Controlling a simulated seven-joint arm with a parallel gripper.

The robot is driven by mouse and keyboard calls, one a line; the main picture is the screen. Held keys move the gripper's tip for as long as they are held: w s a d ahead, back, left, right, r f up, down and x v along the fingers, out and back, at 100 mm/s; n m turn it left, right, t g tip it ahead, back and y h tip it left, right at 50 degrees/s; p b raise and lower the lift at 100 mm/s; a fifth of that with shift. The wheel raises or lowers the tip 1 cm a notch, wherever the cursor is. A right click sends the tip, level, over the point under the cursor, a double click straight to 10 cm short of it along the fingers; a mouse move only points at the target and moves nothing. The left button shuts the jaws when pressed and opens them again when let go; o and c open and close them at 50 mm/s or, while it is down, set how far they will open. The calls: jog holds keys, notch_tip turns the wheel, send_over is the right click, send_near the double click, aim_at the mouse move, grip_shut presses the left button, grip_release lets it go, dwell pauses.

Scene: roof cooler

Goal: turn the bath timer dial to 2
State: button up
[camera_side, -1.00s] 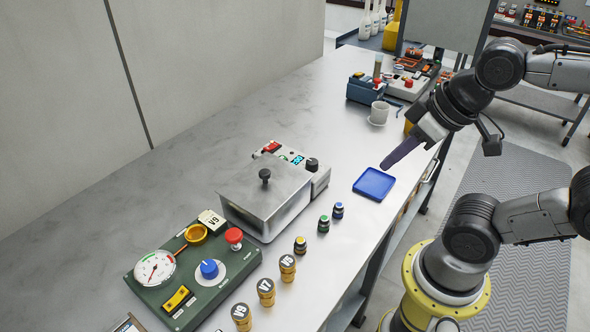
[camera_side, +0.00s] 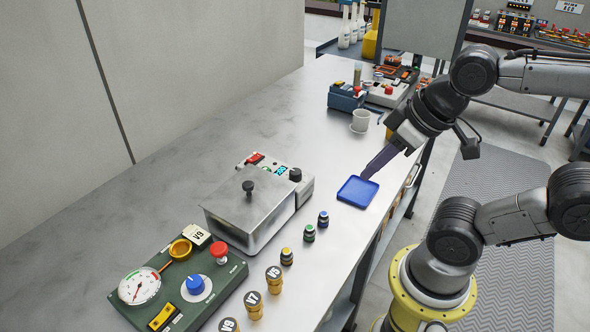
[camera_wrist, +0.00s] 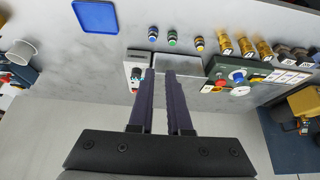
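The bath is a metal box with a black-knobbed lid (camera_side: 248,200). Its white control panel (camera_side: 268,166) has a red switch, a lit display and a black dial (camera_side: 295,174), which I take as the timer dial. The numbers around the dial and its setting are too small to read. My gripper (camera_side: 365,178) points down over the blue tray, to the right of the dial and apart from it. In the wrist view, its two dark purple fingers (camera_wrist: 160,72) show a narrow gap with nothing held. The bath panel (camera_wrist: 128,62) lies just beyond the fingertips there.
A blue tray (camera_side: 345,190) lies right of the bath. Several small bottles (camera_side: 309,233) and brass weights (camera_side: 273,280) stand along the front edge. A green panel (camera_side: 232,274) with a gauge and blue knob is at lower left. A white mug (camera_side: 361,119) stands behind the tray.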

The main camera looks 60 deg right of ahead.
jog(key=shift+o, duration=1.1)
jog(key=shift+s+n, duration=0.1)
jog(key=shift+n, duration=0.2)
jog(key=shift+o, duration=1.1)
jog(key=shift+r+n, duration=0.15)
jog(key=shift+n, duration=0.35)
jog(key=o, duration=0.3)
jog(key=w+r+n+g, duration=0.1)
jog(key=w+r+n, duration=0.3)
jog(key=r+n, duration=0.1)
jog(key=shift+w+d, duration=0.2)
jog(key=shift+w, duration=0.05)
jog(key=n+g, duration=0.4)
jog(key=g, duration=0.1)
send_over(295, 171)
notch_tip(295, 171, down, 6)
notch_tip(295, 171, down, 13)
grip_shut()
